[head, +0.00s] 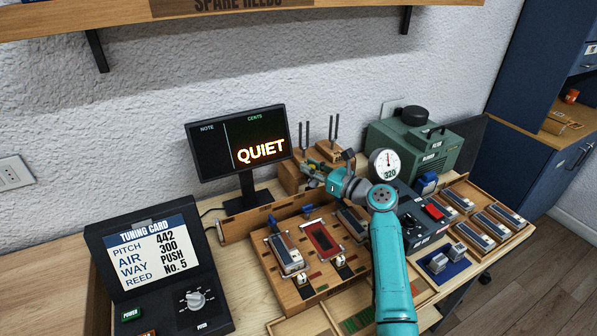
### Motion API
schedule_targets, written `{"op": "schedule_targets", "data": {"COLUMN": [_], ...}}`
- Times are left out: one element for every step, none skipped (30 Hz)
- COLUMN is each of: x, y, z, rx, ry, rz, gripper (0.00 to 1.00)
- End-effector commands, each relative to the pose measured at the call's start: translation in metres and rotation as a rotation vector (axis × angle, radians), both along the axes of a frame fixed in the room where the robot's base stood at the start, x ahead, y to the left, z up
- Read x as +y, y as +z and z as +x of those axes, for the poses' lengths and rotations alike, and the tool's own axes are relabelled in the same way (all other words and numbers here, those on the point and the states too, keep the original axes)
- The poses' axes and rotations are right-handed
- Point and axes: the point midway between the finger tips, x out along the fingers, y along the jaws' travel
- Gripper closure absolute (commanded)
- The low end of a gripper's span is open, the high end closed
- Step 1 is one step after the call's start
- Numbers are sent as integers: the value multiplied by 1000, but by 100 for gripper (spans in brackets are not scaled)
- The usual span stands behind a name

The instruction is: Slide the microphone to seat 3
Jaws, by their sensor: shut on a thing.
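My gripper (312,168) is at the back edge of the wooden reed board (268,262), in front of the tuning-fork blocks. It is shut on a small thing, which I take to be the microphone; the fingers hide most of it. A wooden rail (243,225) runs along the board's back edge and passes behind my gripper. Several seats cross the board; one holds a silver reed block (286,254), another a red-framed plate (322,239). Seat numbers are too small to read. My arm covers the board's right part.
A monitor (238,142) reading QUIET stands behind the board. A round gauge (385,165) reads 320, by a green blower (419,143). The tuning card stand (155,262) is at left. A tray of reed blocks (500,238) and a blue mat (443,268) are at right.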

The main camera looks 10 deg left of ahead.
Motion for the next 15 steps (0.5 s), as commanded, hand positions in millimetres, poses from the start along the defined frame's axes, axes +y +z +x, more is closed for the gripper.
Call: {"op": "schedule_targets", "data": {"x": [-9,-13,-19,-23,-26,-30,-33,-35,-38,-40,-41,-42,-43,-44,-45], "y": [0,0,0,0,1,0,0,0,0,0,0,0,0,0,0], "z": [6,9,13,16,18,21,22,24,26,27,28,29,30,30,30], "rx": [1,1,1,1,-1,1,1,1,1,1,0,0,-1,-1,0], "ry": [-2,-3,-3,-3,-2,-1,-1,-2,-2,-2,-2,-1,-1,-1,-2], "rz": [-1,1,0,-1,-1,0,0,-1,-1,-1,-1,-1,-1,-1,0], "gripper": [100,100,100,100,100,100,100,100,100,100,100,100,100,100,100]}}
